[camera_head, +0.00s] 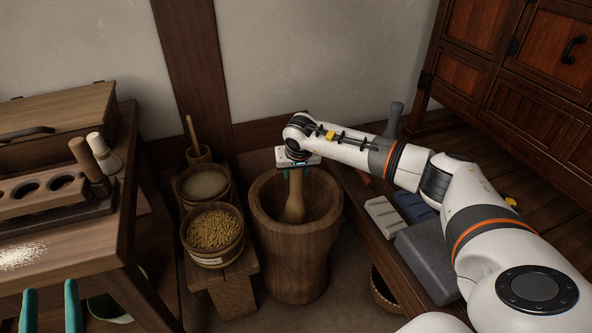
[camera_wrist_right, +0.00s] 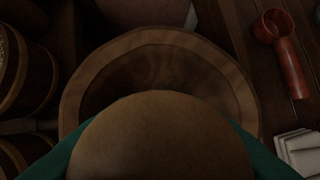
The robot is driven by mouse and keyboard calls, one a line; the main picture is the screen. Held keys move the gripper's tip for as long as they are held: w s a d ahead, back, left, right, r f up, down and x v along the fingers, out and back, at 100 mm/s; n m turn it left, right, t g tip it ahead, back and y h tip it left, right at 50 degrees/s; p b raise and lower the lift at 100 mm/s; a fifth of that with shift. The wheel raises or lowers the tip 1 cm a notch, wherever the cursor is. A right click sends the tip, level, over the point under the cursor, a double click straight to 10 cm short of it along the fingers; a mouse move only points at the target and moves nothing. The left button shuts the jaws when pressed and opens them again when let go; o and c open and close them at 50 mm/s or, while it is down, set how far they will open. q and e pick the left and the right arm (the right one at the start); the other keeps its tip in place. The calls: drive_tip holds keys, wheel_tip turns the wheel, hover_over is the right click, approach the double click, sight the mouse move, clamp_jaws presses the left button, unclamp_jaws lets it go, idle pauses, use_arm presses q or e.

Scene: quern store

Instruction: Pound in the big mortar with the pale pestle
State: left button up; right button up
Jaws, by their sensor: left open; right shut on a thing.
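The big mortar (camera_head: 299,250) is a deep brown wooden tub standing on the floor in the middle of the head view. Its rim also shows in the right wrist view (camera_wrist_right: 243,88). My right gripper (camera_head: 295,171) is above the mortar, shut on the upper part of a light-brown wooden pestle (camera_head: 295,204). The pestle hangs upright with its wide lower end inside the mortar's mouth; I cannot tell whether it touches the bottom. Its rounded top (camera_wrist_right: 160,140) fills the lower right wrist view. My left gripper (camera_head: 50,307) is open and empty at the lower left, by the table.
Grain tubs (camera_head: 213,252) stand close left of the mortar. A low bench at right holds white blocks (camera_head: 383,214) and a grey block (camera_head: 428,258). A red ladle-like thing (camera_wrist_right: 287,62) lies right of the mortar.

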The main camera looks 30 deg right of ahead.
drive_tip(key=shift+f, duration=0.2)
drive_tip(key=shift+r, duration=0.1)
drive_tip(key=shift+r+p, duration=0.7)
drive_tip(key=shift+r, duration=0.2)
use_arm(q)
wheel_tip(320, 180, down, 10)
drive_tip(key=a+g+y+p, duration=0.2)
drive_tip(key=g+y, duration=0.1)
drive_tip(key=g, duration=0.5)
use_arm(e)
wheel_tip(320, 180, up, 3)
drive_tip(key=shift+f, duration=0.2)
drive_tip(key=shift+r+p, duration=0.65)
drive_tip(key=shift+r, duration=0.25)
drive_tip(key=shift+r+p, duration=0.55)
drive_tip(key=shift+r, duration=0.2)
use_arm(q)
drive_tip(key=s+a+f+g+y, duration=0.1)
drive_tip(key=s+a+f+g, duration=0.2)
drive_tip(key=s+f+g, duration=0.4)
drive_tip(key=shift+s+a+f+n+y, duration=0.2)
drive_tip(key=shift+s+f+n+y, duration=0.2)
drive_tip(key=shift+s, duration=0.7)
